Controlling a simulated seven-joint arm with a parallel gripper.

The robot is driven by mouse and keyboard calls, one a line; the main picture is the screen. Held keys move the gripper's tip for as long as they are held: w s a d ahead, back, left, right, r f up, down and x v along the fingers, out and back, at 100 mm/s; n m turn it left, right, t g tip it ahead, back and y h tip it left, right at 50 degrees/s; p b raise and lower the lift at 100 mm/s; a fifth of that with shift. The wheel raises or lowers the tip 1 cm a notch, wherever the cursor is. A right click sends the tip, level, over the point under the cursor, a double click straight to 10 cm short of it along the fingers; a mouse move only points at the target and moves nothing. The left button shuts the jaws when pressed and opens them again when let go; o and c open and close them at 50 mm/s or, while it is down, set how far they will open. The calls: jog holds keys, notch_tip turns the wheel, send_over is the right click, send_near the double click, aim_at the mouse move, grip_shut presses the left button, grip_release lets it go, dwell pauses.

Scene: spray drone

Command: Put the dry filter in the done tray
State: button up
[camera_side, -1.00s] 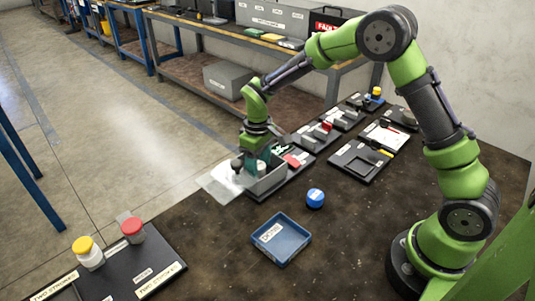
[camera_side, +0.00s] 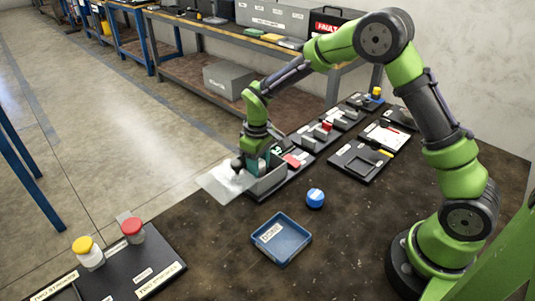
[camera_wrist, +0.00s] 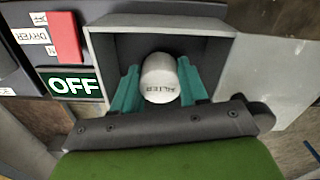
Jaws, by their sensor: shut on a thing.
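The filter (camera_wrist: 160,75) is a white cylinder labelled FILTER, inside a grey open box of the dryer (camera_wrist: 108,48) in the wrist view. My gripper (camera_wrist: 160,84) has its teal fingers shut on the filter's two sides. In the side view my gripper (camera_side: 262,162) is down at the grey box (camera_side: 268,181), and the filter is hidden there. The wrist view shows a sign reading OFF (camera_wrist: 75,85) and a red switch (camera_wrist: 65,37) beside a DRYER label. The done tray (camera_side: 281,238) is a blue, empty, shallow tray on the dark table, in front of the dryer.
Black stations (camera_side: 360,161) line the back. The table right of the tray is clear.

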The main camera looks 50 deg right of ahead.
notch_tip(320, 180, up, 8)
jog(key=shift+f, duration=0.1)
jog(key=shift+s+a+r, duration=0.2)
jog(key=shift+a+r, duration=0.15)
jog(key=shift+r, duration=0.25)
jog(key=shift+s+a+r, duration=0.15)
jog(key=shift+a+r, duration=0.15)
jog(key=shift+r, duration=0.3)
jog(key=s+a+n, duration=0.2)
jog(key=s+a, duration=0.1)
jog(key=s, duration=0.1)
jog(key=shift+a+r+n, duration=0.15)
jog(key=shift+a+n, duration=0.2)
jog(key=shift+n, duration=0.05)
jog(key=s+a+n, duration=0.3)
jog(key=s+n, duration=0.2)
jog(key=n, duration=1)
send_over(281, 240)
notch_tip(281, 240, down, 4)
jog(key=shift+f, duration=4.15)
jog(key=shift+f, duration=0.1)
jog(key=o, duration=1.1)
